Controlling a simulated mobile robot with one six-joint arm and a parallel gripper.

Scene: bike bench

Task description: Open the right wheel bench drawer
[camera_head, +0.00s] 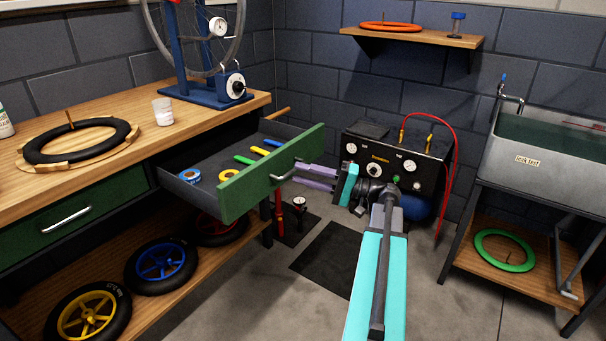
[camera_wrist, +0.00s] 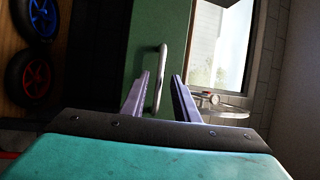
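The right wheel bench drawer stands pulled out, with its green front (camera_head: 245,187) facing right and its grey interior (camera_head: 215,172) showing. Its curved metal handle (camera_head: 287,172) also shows in the wrist view (camera_wrist: 161,70). My gripper (camera_head: 296,173) is at the handle with its two pale purple fingers. In the wrist view the fingers (camera_wrist: 162,76) are apart, one on each side of the handle, with gaps visible. I cannot tell whether either finger touches it.
The drawer holds blue tape (camera_head: 190,176) and several coloured tools. The wooden bench top (camera_head: 120,182) carries a tyre on a ring, a cup (camera_head: 162,111) and a truing stand (camera_head: 205,92). A compressor panel (camera_head: 385,160) stands behind my arm. A sink (camera_head: 545,150) is at right.

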